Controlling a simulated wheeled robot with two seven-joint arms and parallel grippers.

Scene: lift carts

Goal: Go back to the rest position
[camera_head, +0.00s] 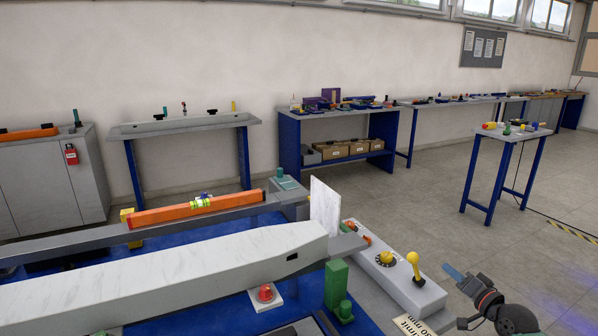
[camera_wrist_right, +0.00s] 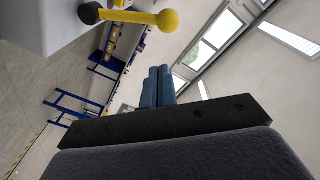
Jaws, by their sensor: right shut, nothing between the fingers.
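My right gripper (camera_head: 457,274) is at the lower right of the head view, to the right of the grey control box and over the floor. Its blue fingers also show in the right wrist view (camera_wrist_right: 158,86), close together, shut with nothing between them. A yellow-knobbed lever (camera_head: 413,262) stands on the control box (camera_head: 428,294), left of the gripper and apart from it. The yellow knob also shows at the top of the right wrist view (camera_wrist_right: 166,20). My left gripper is not in view.
A blue cart or bench with a white marbled beam (camera_head: 200,262), an orange spirit level (camera_head: 195,208), a red button (camera_head: 265,293) and a green block (camera_head: 336,284) fills the lower left. Workbenches (camera_head: 345,113) line the wall. A small blue-legged table (camera_head: 506,139) stands at right. Floor between is clear.

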